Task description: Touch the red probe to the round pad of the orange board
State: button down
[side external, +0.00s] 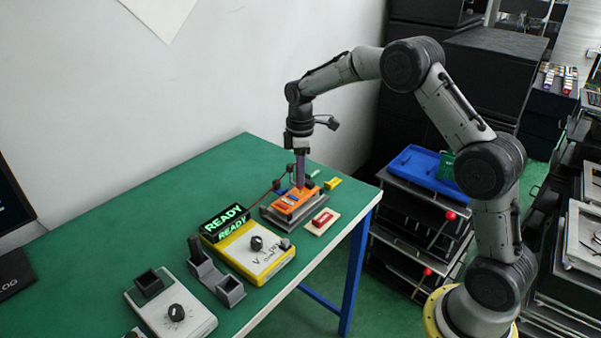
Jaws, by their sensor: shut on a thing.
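The orange board (291,201) lies on a grey raised fixture (295,216) near the far right part of the green table. My gripper (300,184) points straight down above the board's far end. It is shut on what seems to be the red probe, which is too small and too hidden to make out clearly. A thin dark red lead (262,194) runs from the meter up toward my gripper. The round pad cannot be made out, and I cannot tell whether the probe tip touches the board.
A yellow meter (262,262) with a dial and a black display reading "READY" (223,217) stands nearer the camera. A grey holder (215,278) and a white dial box (172,310) stand left of it. A red part on a pale plate (322,221) and a yellow piece (333,183) lie beside the fixture.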

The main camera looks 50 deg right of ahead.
dwell(0.4)
jog(key=shift+r, duration=3.5)
